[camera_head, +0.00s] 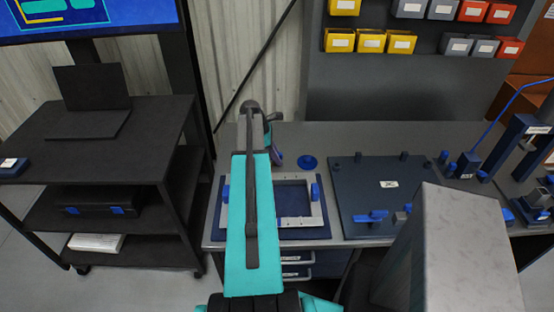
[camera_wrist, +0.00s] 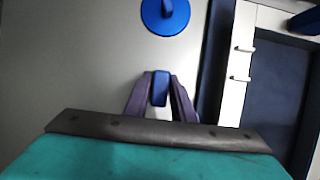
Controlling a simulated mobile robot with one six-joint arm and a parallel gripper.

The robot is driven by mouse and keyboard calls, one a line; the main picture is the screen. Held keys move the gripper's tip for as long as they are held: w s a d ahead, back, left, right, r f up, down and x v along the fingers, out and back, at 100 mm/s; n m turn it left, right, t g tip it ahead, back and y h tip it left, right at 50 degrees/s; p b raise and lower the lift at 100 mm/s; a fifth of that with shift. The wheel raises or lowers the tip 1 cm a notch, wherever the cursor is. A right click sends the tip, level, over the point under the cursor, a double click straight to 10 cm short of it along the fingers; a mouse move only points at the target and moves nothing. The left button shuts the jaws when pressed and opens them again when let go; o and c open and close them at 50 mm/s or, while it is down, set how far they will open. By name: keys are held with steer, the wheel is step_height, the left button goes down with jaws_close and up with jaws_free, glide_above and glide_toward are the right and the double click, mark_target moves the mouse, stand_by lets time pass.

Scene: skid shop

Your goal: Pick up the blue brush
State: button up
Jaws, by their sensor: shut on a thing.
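In the wrist view, my gripper (camera_wrist: 160,98) is shut on a small blue piece, which appears to be the blue brush (camera_wrist: 160,88). In the head view, my gripper (camera_head: 275,155) is over the left part of the bench, behind the pale frame and left of a round blue dish. My arm hides part of this area. I cannot tell whether the brush touches the bench.
The round blue dish (camera_head: 308,162) also shows in the wrist view (camera_wrist: 165,14). A pale frame (camera_head: 318,213) lies on the grey bench (camera_head: 345,139), beside a dark plate (camera_head: 375,185) with pegs. Blue-and-dark fixtures (camera_head: 530,130) stand at right. A black cart (camera_head: 100,135) is left.

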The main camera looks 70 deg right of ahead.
steer(key=shift+r+b, duration=1.4)
steer(key=shift+r, duration=3.55)
